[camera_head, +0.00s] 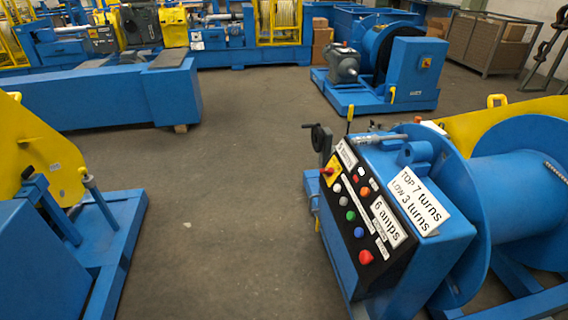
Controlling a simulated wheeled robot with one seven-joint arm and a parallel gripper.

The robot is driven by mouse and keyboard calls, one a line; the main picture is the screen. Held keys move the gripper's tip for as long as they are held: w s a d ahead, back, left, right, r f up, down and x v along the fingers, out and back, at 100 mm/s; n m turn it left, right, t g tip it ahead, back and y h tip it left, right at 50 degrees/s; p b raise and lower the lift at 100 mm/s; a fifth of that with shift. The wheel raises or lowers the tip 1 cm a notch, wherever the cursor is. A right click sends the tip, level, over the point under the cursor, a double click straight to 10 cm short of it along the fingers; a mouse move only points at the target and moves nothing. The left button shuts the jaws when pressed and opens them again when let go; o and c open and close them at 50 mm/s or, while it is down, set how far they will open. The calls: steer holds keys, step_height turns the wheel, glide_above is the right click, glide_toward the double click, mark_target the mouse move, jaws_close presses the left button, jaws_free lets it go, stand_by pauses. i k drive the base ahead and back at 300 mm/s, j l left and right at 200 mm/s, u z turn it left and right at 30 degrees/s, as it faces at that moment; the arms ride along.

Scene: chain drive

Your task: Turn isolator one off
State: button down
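A blue machine with a sloped black control panel (370,222) stands at the right. Near the panel's upper left corner is a rotary isolator switch with a red handle on a yellow plate (331,170). A second, small red and yellow switch (426,62) is on a blue cabinet further back. I cannot read a label that says which is isolator one. The handle positions are too small to tell. My gripper is not in view.
The panel also carries coloured buttons, a large red knob (365,257) and white signs (418,199). A handwheel (320,138) sticks out beside it. A large blue drum (525,180) is at right. Blue and yellow machinery (40,180) stands at left. Grey floor (230,190) between is clear.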

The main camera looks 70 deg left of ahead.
mark_target(329, 172)
steer(key=u, duration=1.55)
steer(key=i+l+u, duration=0.4)
steer(key=i, duration=0.15)
steer(key=i+l+u, duration=0.4)
steer(key=i, duration=0.15)
steer(key=i+l+u, duration=0.35)
steer(key=i+l, duration=0.1)
steer(key=l, duration=0.1)
